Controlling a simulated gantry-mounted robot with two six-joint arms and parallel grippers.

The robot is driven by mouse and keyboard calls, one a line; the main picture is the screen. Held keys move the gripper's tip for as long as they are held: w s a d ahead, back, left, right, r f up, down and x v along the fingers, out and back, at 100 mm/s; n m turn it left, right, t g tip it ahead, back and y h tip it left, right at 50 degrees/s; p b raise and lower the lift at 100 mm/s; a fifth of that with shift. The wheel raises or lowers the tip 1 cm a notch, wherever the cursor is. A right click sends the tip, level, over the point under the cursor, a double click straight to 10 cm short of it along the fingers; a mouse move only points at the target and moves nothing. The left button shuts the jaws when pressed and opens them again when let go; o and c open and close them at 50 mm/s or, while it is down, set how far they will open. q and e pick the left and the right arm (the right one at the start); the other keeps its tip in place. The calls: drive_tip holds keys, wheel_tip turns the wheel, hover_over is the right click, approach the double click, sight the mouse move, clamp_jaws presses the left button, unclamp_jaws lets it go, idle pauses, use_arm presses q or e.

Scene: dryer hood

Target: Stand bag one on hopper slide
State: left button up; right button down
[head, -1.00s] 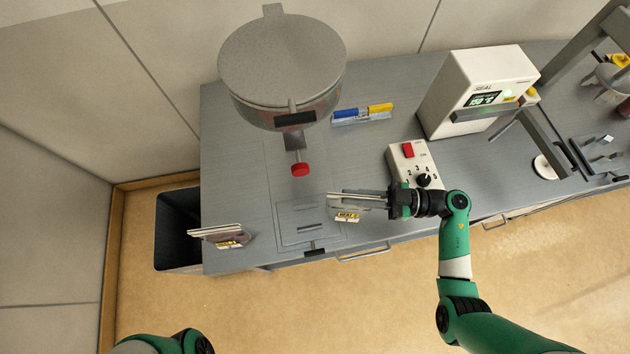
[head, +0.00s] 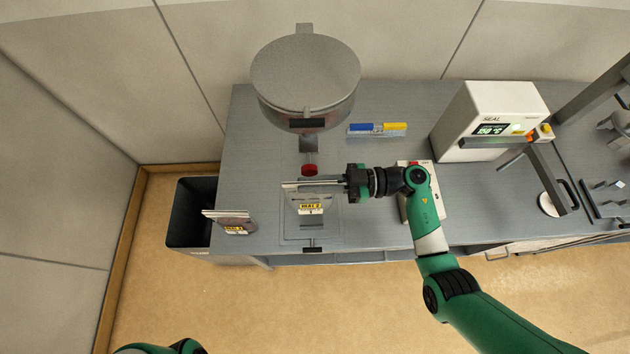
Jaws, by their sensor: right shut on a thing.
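My right gripper (head: 292,185) is shut on a clear bag (head: 312,198) with a yellow label; the small lettering is hard to read. The bag hangs below the fingers, over the slide plate (head: 290,232) on the bench below the hopper. I cannot tell whether its bottom touches the plate. The hopper (head: 306,80) stands behind, with its red-tipped spout (head: 310,170) just beyond the fingers. A second labelled bag (head: 232,218) is at the bench's left edge. My left gripper is out of view.
A dark bin (head: 192,215) stands left of the bench. The white SEAL machine (head: 492,120) stands to the right. My right forearm partly covers a control box (head: 405,208).

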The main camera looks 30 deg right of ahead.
sight(313, 201)
drive_tip(key=shift+r+p, duration=0.1)
drive_tip(key=shift+p, duration=0.35)
drive_tip(key=shift+f+b, duration=2.8)
drive_tip(key=shift+f, duration=1.75)
drive_tip(key=shift+f+b, duration=0.4)
drive_tip(key=c, duration=0.9)
unclamp_jaws()
drive_tip(key=shift+o, duration=0.2)
drive_tip(key=shift+d, duration=0.1)
